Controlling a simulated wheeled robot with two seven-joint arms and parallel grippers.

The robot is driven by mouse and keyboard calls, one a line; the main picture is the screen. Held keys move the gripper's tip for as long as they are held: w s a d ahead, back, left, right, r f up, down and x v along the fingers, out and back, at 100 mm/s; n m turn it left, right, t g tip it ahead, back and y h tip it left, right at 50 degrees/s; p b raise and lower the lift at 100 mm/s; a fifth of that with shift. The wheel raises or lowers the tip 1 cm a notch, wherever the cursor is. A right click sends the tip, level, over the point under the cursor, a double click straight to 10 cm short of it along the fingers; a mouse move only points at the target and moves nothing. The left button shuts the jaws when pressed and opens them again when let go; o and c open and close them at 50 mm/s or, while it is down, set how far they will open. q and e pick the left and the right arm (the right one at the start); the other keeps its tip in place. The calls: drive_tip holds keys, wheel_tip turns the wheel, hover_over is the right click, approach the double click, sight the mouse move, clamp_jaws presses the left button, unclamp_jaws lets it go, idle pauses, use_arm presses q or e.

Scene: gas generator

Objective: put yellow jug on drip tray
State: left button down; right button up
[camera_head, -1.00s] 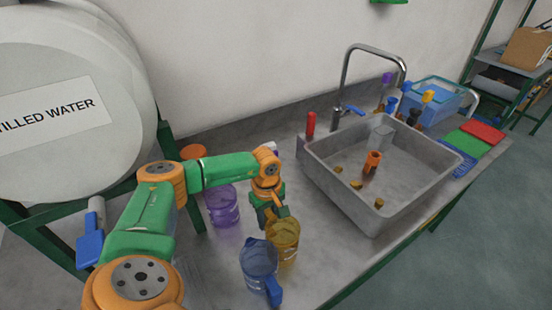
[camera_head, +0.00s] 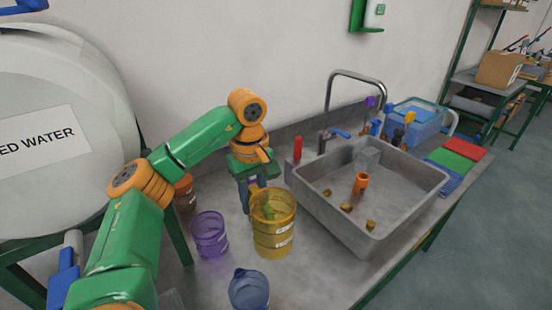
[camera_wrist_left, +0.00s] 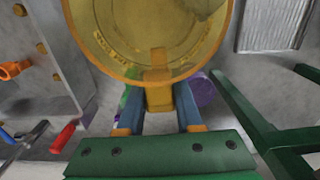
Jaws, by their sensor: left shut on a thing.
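My left gripper (camera_head: 256,188) is shut on the handle of the yellow jug (camera_head: 273,230), a see-through upright jug that appears to be held above the counter. In the left wrist view the fingers (camera_wrist_left: 158,108) close on the handle, and the jug's round yellow body (camera_wrist_left: 130,35) fills the top of the picture. A grey ribbed tray, apparently the drip tray (camera_wrist_left: 275,25), shows at the upper right there. Only a sliver of it (camera_head: 172,300) shows at the bottom edge of the head view. My right gripper is not in view.
A purple jug (camera_head: 209,236) and a blue jug (camera_head: 249,289) stand on the counter near the yellow one. The sink (camera_head: 365,225) is to the right. The large white water tank (camera_head: 60,120) and its blue-handled tap (camera_head: 65,275) are at the left.

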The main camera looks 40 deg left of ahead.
sight(280, 222)
use_arm(q)
drive_tip(key=d+m, duration=0.4)
drive_tip(key=d, duration=0.1)
drive_tip(key=d+f+m, duration=0.1)
drive_tip(key=d+m, duration=0.1)
drive_tip(key=shift+s+d, duration=0.25)
drive_tip(key=shift+s, duration=0.05)
drive_tip(key=s+d+f+m, duration=0.2)
drive_tip(key=s+d+m, duration=0.3)
drive_tip(key=d+m, duration=0.3)
drive_tip(key=shift+d+m, duration=0.2)
drive_tip(key=shift+m, duration=0.2)
